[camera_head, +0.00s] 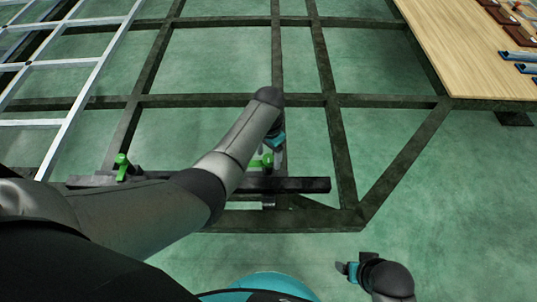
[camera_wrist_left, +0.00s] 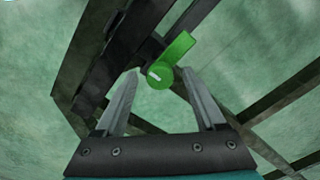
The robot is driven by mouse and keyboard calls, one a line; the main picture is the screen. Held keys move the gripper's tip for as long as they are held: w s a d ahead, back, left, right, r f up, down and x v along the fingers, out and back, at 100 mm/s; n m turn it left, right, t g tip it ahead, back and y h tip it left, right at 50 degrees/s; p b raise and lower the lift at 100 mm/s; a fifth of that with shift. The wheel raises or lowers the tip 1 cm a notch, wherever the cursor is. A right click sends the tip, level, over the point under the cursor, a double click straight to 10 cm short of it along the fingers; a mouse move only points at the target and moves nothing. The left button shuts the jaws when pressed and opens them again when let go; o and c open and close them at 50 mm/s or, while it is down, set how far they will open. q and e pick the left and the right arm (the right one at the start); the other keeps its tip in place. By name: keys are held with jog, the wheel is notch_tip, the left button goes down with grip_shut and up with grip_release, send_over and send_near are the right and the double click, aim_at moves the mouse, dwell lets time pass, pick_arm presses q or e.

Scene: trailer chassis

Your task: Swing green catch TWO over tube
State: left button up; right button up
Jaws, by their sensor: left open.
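A green catch (camera_head: 267,160) sits at the dark tube (camera_head: 305,185), partly hidden by my left forearm and hand. In the left wrist view the same catch (camera_wrist_left: 160,77) shows a round end with a pale mark and a green lever pointing up and right. My left gripper (camera_wrist_left: 154,86) is open, its fingertips on either side of the round end; contact cannot be told. A second green catch (camera_head: 122,166) stands at the left end of the tube. I cannot read which catch is number two. My right gripper (camera_head: 343,268) is at the lower right, away from the tube.
The dark trailer frame (camera_head: 330,100) spreads over the green floor. A silver ladder-like frame (camera_head: 90,62) lies at the upper left. A wooden table (camera_head: 455,45) with blue-ended and brown items stands at the upper right. The floor at the right is clear.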

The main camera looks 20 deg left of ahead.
pick_arm(q)
jog(key=shift+c, duration=0.4)
grip_shut()
